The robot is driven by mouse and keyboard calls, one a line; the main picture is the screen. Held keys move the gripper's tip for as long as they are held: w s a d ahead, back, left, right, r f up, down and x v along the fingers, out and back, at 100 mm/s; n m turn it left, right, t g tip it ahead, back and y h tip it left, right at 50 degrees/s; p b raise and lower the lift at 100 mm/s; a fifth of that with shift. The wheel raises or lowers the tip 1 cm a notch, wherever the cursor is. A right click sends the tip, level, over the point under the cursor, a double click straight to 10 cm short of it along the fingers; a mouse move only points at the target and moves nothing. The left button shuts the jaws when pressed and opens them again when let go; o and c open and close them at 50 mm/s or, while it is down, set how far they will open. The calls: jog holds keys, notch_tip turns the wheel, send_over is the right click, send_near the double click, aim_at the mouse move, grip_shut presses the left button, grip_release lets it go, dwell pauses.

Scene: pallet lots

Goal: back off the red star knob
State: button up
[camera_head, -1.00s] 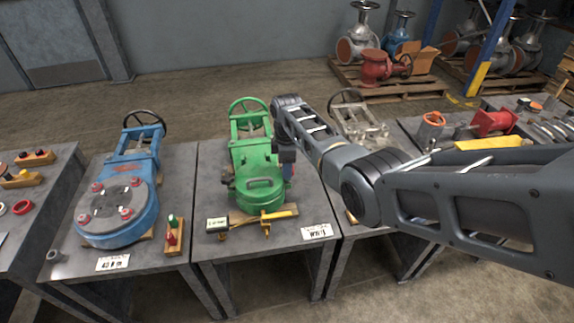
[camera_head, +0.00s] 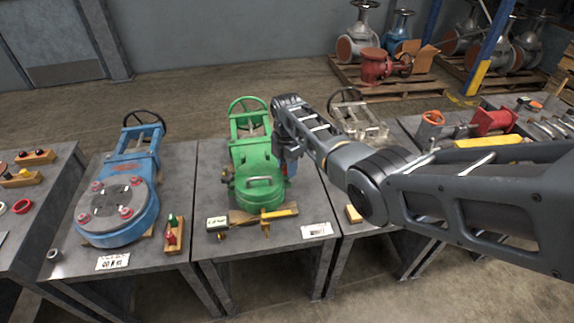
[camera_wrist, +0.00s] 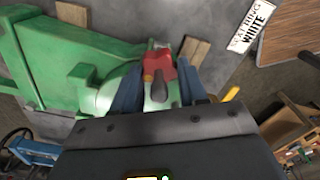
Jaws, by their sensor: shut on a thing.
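The red star knob (camera_wrist: 158,68) shows in the wrist view between the two blue-grey fingers of my gripper (camera_wrist: 160,82). The fingers are shut on it, one on each side, and partly hide it. It sits at the side of the green valve (camera_wrist: 50,60). In the head view the green valve (camera_head: 258,185) stands on the middle table, and my gripper (camera_head: 288,168) reaches down at its right side. My arm and gripper mostly hide the knob there.
A blue valve (camera_head: 125,205) stands on the table to the left. A small wooden block with red and green knobs (camera_head: 174,235) lies between the valves. Yellow-handled parts (camera_head: 265,217) and a white label card (camera_head: 317,230) lie at the middle table's front. A grey valve (camera_head: 355,115) stands behind my arm.

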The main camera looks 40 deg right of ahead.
dwell(0.4)
jog(key=o, duration=1.1)
jog(key=shift+c, duration=0.2)
jog(key=shift+r, duration=3.9)
